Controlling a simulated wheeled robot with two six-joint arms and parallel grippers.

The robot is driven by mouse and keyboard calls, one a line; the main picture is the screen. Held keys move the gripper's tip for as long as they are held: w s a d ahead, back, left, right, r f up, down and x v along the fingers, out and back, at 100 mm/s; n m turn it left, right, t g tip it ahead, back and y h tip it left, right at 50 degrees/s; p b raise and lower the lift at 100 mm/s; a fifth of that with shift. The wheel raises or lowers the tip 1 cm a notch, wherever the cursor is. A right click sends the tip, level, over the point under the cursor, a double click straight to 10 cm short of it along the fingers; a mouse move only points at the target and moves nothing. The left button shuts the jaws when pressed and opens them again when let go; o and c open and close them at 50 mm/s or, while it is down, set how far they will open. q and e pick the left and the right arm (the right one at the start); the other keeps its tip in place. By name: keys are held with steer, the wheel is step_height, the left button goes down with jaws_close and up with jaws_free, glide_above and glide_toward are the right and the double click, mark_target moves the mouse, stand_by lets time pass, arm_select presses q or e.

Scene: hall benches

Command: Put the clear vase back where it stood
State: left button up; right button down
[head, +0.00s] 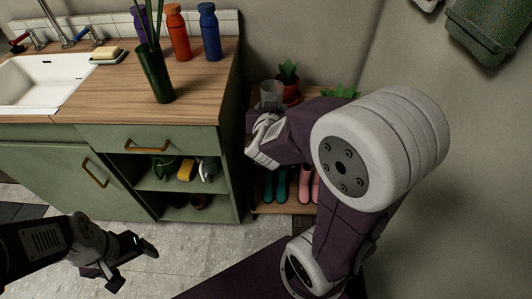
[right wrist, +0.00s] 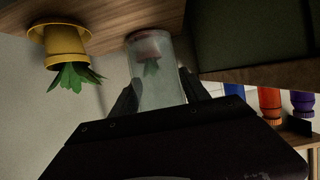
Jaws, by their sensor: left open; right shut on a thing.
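The clear vase (head: 271,93) is a see-through glass, upright at the left end of the low wooden plant shelf (head: 290,208) in the head view. In the right wrist view the vase (right wrist: 160,85) sits between the two dark fingers of my right gripper (right wrist: 158,95), which is shut on it. A reddish pot with leaves shows through the glass. I cannot tell whether the vase's base touches the shelf top. In the head view my right arm hides much of the shelf and the gripper's fingertips. My left gripper (head: 133,266) is open and empty, low above the floor.
A potted plant (head: 288,82) stands close behind the vase. A yellow pot (right wrist: 60,42) shows in the wrist view. Boots (head: 280,186) stand below. The counter (head: 205,80) at left carries a dark green vase (head: 155,75) and red (head: 178,33) and blue (head: 209,33) bottles.

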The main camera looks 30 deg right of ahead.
steer(key=shift+s+a+f+b, duration=0.1)
steer(key=shift+f+b, duration=0.25)
steer(key=shift+f, duration=0.1)
steer(key=shift+s+a+f+b, duration=0.1)
steer(key=shift+f+b, duration=0.2)
steer(key=shift+f, duration=0.15)
steer(key=shift+a+f+b, duration=0.1)
steer(key=shift+f+b, duration=0.1)
steer(key=shift+b, duration=0.2)
steer(key=shift+w+r+p, duration=0.1)
steer(key=shift+r+p, duration=0.05)
steer(key=shift+p, duration=0.2)
steer(key=x, duration=0.4)
steer(key=a+f+x, duration=0.1)
steer(key=x, duration=0.3)
steer(key=f+x, duration=0.1)
steer(key=x, duration=0.4)
steer(key=shift+w+a, duration=0.1)
steer(key=shift+a, duration=0.3)
steer(key=shift+w+d, duration=0.1)
steer(key=shift+w, duration=0.1)
step_height(320, 180, down, 4)
steer(key=b, duration=0.3)
steer(key=shift+f, duration=0.2)
steer(key=shift+r, duration=0.2)
arm_select(q)
step_height(320, 180, down, 6)
steer(key=shift+f, duration=0.25)
arm_select(e)
steer(key=shift+f, duration=0.1)
